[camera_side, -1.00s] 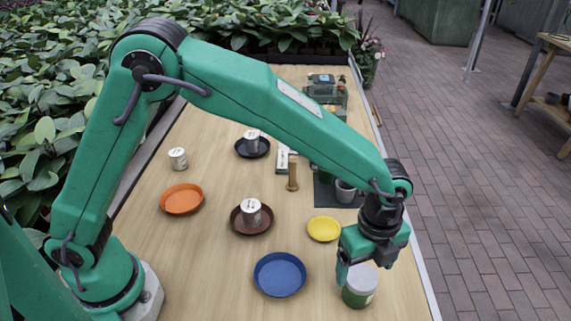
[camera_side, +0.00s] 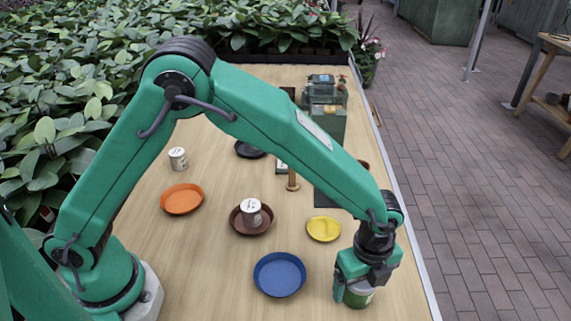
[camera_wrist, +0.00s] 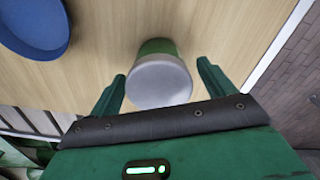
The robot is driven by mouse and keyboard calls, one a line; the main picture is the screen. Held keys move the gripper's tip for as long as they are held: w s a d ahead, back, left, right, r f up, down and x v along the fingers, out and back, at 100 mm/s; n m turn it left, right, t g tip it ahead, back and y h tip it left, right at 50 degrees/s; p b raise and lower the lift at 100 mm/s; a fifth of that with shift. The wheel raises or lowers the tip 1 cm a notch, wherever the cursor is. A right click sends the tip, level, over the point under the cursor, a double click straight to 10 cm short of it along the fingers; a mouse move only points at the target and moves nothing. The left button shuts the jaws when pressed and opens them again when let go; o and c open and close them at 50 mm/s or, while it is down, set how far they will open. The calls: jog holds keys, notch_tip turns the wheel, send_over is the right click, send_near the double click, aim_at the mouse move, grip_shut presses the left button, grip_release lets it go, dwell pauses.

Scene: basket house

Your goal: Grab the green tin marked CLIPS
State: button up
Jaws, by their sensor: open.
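The green tin (camera_side: 358,295) stands upright near the table's front right, with a pale grey lid that shows in the wrist view (camera_wrist: 158,82). I cannot read any marking on it in these views. My gripper (camera_side: 354,290) is low over the tin in the side view and hides much of it. In the wrist view my gripper (camera_wrist: 162,88) is open, with one finger on each side of the tin. A gap shows between the lid and each finger.
A blue dish (camera_side: 280,274) lies left of the tin, and a yellow dish (camera_side: 323,229) lies behind it. A brown dish (camera_side: 240,228) holds a white-topped tin (camera_side: 251,210). An orange dish (camera_side: 181,199) is farther left. The table's right edge is close to the tin.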

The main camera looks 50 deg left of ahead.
jog(key=shift+f, duration=0.95)
jog(key=shift+c, duration=0.4)
jog(key=c, duration=1.1)
